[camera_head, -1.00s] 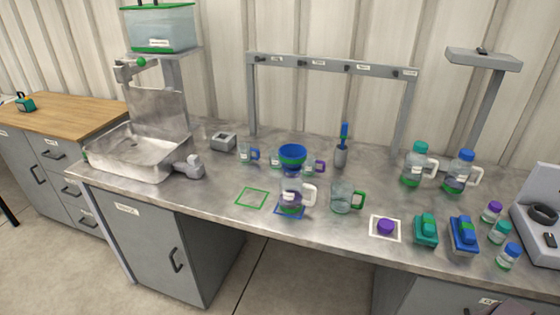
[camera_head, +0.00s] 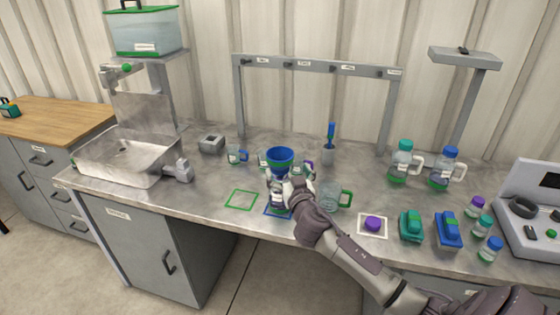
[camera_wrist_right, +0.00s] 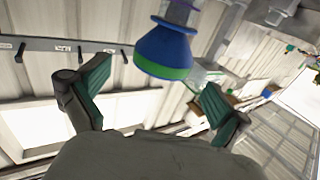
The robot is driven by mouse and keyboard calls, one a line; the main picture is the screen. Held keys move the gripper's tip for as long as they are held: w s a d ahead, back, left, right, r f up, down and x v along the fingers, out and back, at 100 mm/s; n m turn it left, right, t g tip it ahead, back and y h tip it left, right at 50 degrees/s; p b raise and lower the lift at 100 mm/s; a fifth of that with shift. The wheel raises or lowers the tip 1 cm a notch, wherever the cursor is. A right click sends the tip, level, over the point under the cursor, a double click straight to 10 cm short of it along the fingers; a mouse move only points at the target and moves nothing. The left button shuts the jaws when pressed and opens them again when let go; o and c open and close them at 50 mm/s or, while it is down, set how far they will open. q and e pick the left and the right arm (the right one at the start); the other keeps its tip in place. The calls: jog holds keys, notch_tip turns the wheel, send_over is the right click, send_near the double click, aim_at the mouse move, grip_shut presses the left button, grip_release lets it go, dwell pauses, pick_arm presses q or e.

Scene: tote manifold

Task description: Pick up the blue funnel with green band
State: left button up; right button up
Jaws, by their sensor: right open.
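The blue funnel with a green band (camera_head: 280,155) sits mouth up on top of a clear jug on the blue square, in the middle of the bench. My right gripper (camera_head: 286,182) is just below and in front of the funnel and hides most of the jug. In the right wrist view the funnel (camera_wrist_right: 163,56) shows in the gap between the two open fingers (camera_wrist_right: 155,84), out past their tips. The fingers do not visibly touch it. My left gripper is not in view.
A clear mug with a green handle (camera_head: 336,197) stands close to the right of my gripper. A blue-handled mug (camera_head: 237,154) and a purple-handled mug (camera_head: 309,167) stand nearby. A grey rack (camera_head: 318,65) rises behind. The green outlined square (camera_head: 241,199) is empty.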

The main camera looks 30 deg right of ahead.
aim_at(284, 163)
jog(key=shift+x, duration=1.05)
jog(key=shift+w+r+p, duration=0.2)
jog(key=shift+w+p, duration=0.25)
jog(key=shift+p, duration=0.05)
jog(key=p+x, duration=0.1)
jog(key=x, duration=0.2)
jog(key=shift+w, duration=0.25)
jog(key=shift+w+d+f, duration=0.15)
jog(key=shift+w, duration=0.35)
jog(key=shift+s, duration=0.1)
jog(key=c, duration=0.9)
jog(key=shift+o, duration=0.2)
